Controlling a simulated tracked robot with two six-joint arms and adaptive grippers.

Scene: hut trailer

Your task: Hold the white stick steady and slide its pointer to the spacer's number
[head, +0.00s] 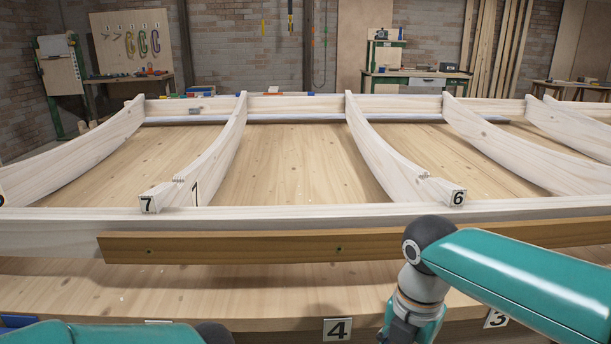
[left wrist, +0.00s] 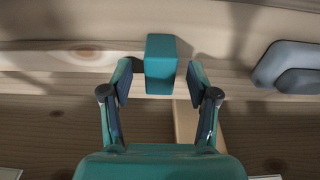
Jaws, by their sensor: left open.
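My left gripper (left wrist: 160,82) is open in the left wrist view, its two fingers on either side of a teal block (left wrist: 160,56). Gaps show between the fingers and the block. The left gripper itself is outside the head view. My right gripper (head: 408,330) is partly in the head view at the bottom edge, and its fingertips are cut off. I cannot pick out the white stick or its pointer in either view. I cannot tell whether the teal block is the spacer, and no number shows on it.
White curved ribs cross the wooden deck, with number plates 7 (head: 149,204) and 6 (head: 458,197) at their near ends. A brown board (head: 240,247) runs along the front. Plates 4 (head: 337,329) and 3 (head: 496,319) sit lower. A grey rounded object (left wrist: 285,65) lies right of my left gripper.

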